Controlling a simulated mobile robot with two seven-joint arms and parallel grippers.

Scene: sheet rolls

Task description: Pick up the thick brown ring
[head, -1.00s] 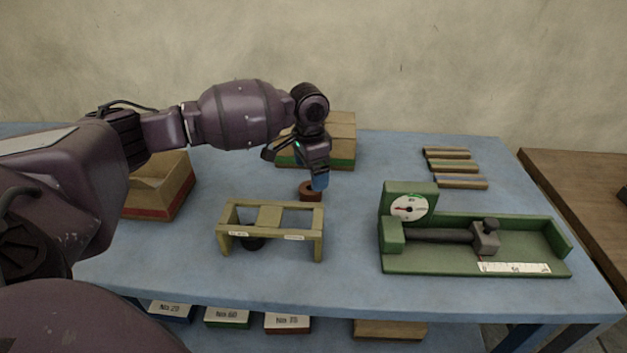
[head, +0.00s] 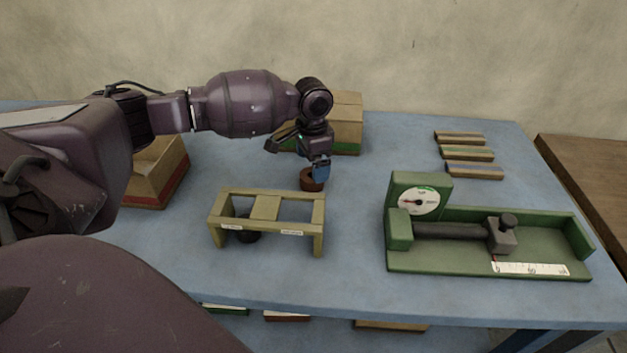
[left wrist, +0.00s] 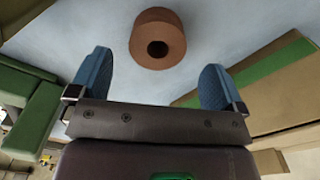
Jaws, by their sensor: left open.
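The thick brown ring (head: 311,181) lies on the blue table behind the wooden stand. In the left wrist view the ring (left wrist: 157,39) shows its dark central hole and sits ahead of the fingertips, roughly midway between them. My left gripper (head: 320,170) is just above and beside the ring, its blue fingers pointing down. In the wrist view the two fingers of the left gripper (left wrist: 157,75) are wide apart with nothing between them. My right gripper is in neither view.
A wooden stand (head: 265,207) with a dark round object under it is in front of the ring. A green gauge fixture (head: 470,262) stands at right. Cardboard boxes (head: 346,122) are behind the gripper, an open box (head: 160,178) at left, and striped strips (head: 466,153) at the back right.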

